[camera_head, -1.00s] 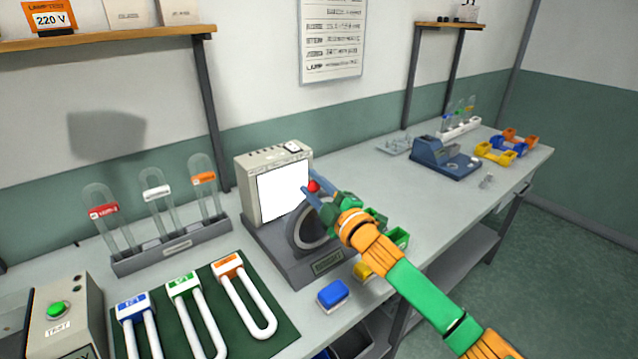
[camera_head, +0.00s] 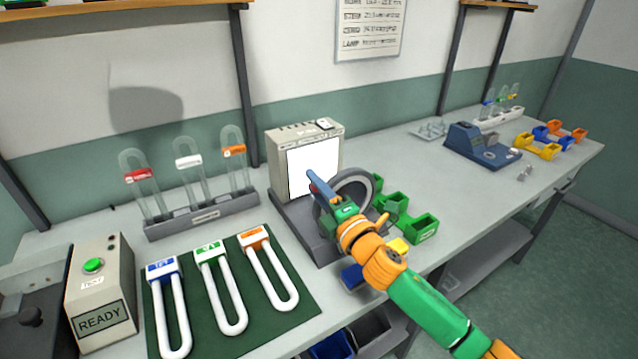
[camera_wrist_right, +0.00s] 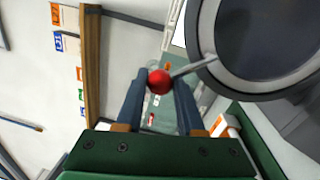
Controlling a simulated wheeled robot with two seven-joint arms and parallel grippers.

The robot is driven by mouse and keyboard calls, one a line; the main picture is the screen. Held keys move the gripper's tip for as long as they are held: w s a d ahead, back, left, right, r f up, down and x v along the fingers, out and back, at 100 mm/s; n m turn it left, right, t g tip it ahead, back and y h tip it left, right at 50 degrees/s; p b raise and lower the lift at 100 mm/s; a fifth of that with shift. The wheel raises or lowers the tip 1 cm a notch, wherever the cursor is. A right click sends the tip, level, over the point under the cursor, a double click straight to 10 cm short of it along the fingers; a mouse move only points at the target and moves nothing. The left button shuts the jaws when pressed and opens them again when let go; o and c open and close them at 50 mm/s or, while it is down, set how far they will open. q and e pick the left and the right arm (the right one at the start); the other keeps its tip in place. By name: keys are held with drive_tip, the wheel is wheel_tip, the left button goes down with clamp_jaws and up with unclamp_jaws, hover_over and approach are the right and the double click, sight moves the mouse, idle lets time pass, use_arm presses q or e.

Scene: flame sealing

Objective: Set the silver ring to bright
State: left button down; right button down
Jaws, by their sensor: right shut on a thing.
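The silver ring (camera_head: 368,184) stands upright on a dark grey base, in front of a box with a lit white panel (camera_head: 311,168). A thin lever with a red ball knob (camera_wrist_right: 160,81) sticks out from the ring (camera_wrist_right: 207,38) in the right wrist view. My right gripper (camera_head: 313,183) is shut on the red knob, at the ring's left side in the head view. In the right wrist view, its blue fingers (camera_wrist_right: 161,86) are on either side of the knob. The plate on the base's front is hidden by my right arm. My left gripper is not in view.
Green bins (camera_head: 392,203) stand just right of the ring, with yellow and blue pieces in front. At left are a rack of glass tubes (camera_head: 200,219), a green mat with white U-tubes (camera_head: 212,298) and a READY box (camera_head: 100,290).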

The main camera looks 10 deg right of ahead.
idle(0.5)
drive_tip(key=c, duration=0.7)
unclamp_jaws()
drive_tip(key=shift+o, duration=0.9)
drive_tip(key=shift+w+d+f, duration=0.15)
drive_tip(key=shift+d, duration=0.05)
drive_tip(key=b+v, duration=0.1)
drive_tip(key=v, duration=0.6)
